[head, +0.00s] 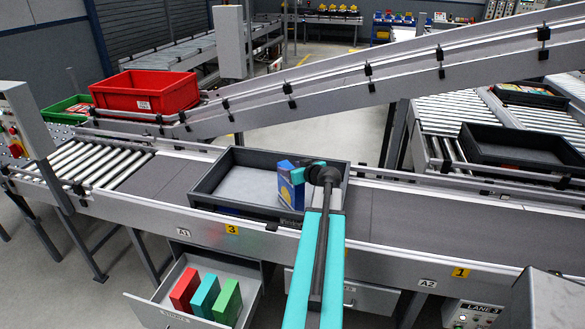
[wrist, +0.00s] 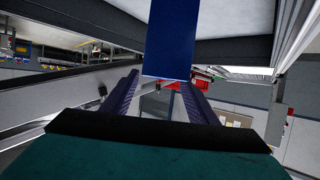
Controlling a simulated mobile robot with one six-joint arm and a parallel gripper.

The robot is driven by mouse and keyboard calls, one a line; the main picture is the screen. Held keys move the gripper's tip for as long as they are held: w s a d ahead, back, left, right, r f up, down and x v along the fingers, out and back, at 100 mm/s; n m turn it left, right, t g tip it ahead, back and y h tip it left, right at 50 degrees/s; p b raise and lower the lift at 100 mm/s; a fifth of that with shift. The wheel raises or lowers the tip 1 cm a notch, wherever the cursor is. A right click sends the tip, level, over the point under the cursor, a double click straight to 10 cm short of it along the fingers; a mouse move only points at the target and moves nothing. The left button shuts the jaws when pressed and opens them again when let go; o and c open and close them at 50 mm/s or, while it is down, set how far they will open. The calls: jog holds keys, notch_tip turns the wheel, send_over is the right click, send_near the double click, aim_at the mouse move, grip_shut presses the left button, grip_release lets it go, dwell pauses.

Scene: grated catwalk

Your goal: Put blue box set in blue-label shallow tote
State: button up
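The blue box set (head: 290,187) stands upright, slightly tilted, at the right end of a dark grey shallow tote (head: 215,172) on the conveyor. Its side shows a yellow patch. I cannot tell whether its base touches the tote floor. My gripper (head: 298,175) is at the box's upper right, partly hidden by my arm. In the wrist view the blue box (wrist: 168,40) fills the gap between the fingertips of my gripper (wrist: 162,78), which look closed on its sides. A small label shows on the tote's front wall, its colour unclear. A bluish strip shows inside the tote's front edge.
An open drawer (head: 150,312) below holds red, teal and green boxes (head: 204,295). A red tote (head: 146,91) and a green tote (head: 66,106) stand at the left. Another dark shallow tote (head: 520,146) sits on the right conveyor. A sloping conveyor rail (head: 400,72) crosses behind. The belt left of the tote is clear.

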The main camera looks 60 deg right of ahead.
jog(key=shift+r, duration=0.15)
jog(key=shift+s+a+r, duration=0.15)
jog(key=shift+s+a, duration=0.2)
jog(key=shift+s, duration=0.25)
jog(key=b+v, duration=0.2)
jog(key=v, duration=0.8)
jog(key=shift+s+r+b, duration=0.2)
jog(key=shift+r+b, duration=0.05)
jog(key=shift+b, duration=0.15)
jog(key=shift+a, duration=0.1)
jog(key=shift+s, duration=0.1)
